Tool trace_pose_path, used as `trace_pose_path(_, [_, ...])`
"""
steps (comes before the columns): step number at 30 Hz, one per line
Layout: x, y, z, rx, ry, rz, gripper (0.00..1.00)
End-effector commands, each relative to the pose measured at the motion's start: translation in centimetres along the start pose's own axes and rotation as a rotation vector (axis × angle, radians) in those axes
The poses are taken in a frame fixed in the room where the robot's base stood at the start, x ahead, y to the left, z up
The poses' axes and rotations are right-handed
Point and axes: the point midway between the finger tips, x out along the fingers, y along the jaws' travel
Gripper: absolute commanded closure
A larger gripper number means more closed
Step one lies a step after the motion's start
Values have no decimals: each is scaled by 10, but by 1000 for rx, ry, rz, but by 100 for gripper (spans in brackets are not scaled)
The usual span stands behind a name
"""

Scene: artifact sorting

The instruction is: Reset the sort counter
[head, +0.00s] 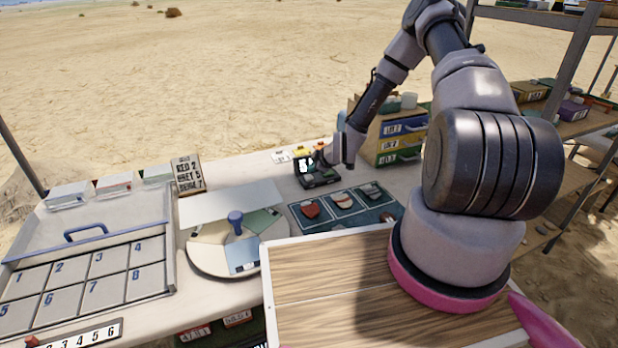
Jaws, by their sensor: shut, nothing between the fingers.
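A small black device with a white display (305,166), which looks like the counter, stands on the table near the back, right of centre. A dark figure shows on its display, too small to read surely. My gripper (322,158) is shut and empty, pointing down at the right part of this device. Its fingertips are very close to the device's top; I cannot tell whether they touch it. The gripper and wrist hide part of the device's right side.
A sign (187,174) reads RED 2, GREY 5, BEIGE 7. A round divided turntable (205,258) with a blue knob, a numbered tray (168,262) and a dark mat (300,213) with several pieces fill the front. Coloured drawers (402,128) stand right of my gripper.

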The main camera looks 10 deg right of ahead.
Motion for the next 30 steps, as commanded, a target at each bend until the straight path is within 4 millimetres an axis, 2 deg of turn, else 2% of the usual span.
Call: trace_pose_path(30, [6, -4, 4, 0, 0, 0, 100])
